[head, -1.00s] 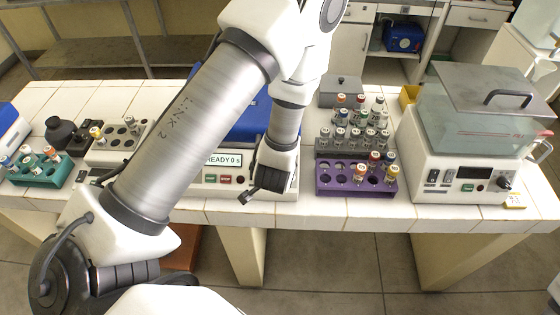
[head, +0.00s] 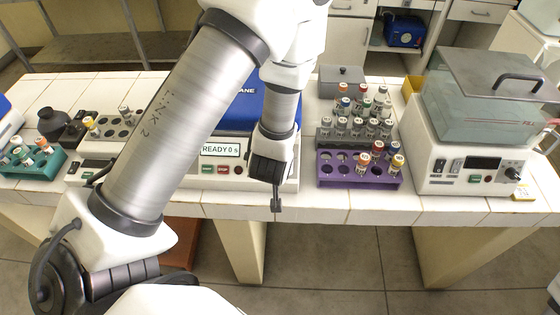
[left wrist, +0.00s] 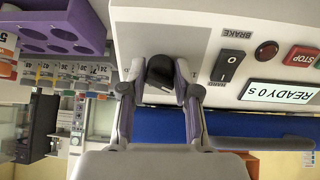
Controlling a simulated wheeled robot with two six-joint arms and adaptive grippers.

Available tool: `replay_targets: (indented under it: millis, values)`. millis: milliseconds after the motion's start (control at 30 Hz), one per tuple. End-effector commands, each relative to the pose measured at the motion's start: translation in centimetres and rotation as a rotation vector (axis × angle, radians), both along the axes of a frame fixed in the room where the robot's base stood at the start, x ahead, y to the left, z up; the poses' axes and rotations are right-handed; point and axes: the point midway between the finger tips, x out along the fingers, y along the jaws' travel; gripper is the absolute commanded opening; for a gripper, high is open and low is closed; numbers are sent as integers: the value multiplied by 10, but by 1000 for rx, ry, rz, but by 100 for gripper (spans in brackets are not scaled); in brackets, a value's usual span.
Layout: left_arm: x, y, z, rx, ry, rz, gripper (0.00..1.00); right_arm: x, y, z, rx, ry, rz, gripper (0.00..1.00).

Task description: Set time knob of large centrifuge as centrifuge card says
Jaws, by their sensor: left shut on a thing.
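The large centrifuge has a blue lid (head: 245,105) and a white front with a display (head: 220,150) reading "READY 0 s". The display also shows in the left wrist view (left wrist: 280,92), with a red STOP button (left wrist: 302,56), a round red button and a black rocker switch (left wrist: 231,66). A black knob (left wrist: 160,68) sits on the panel in the left wrist view. My left gripper (left wrist: 159,80) is shut on this knob, one finger on each side. In the head view my left gripper (head: 275,200) hides the knob. No readable centrifuge card is in view. My right gripper is not in view.
A purple rack (head: 345,182) with capped tubes stands close to the right of my left gripper. A water bath (head: 465,165) stands further right, with a small yellow-edged card (head: 524,192) beside it. A green rack (head: 35,168) stands at the left.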

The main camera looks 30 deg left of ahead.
Motion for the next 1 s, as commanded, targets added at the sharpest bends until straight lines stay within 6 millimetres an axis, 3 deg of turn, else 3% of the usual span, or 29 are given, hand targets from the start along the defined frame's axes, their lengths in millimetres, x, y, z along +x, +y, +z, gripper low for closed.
replay_targets:
  millis: [400,867,900,967,1000]
  values:
    - [2,0,1,-96,-65,134,0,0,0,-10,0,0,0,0]
    - [1,0,1,-104,-69,145,0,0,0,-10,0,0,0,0]
    - [1,0,1,-103,-69,144,38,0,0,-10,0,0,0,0]
    - [1,0,1,-103,-69,144,55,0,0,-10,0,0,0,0]
    - [1,0,1,-103,-68,145,55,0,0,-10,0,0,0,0]
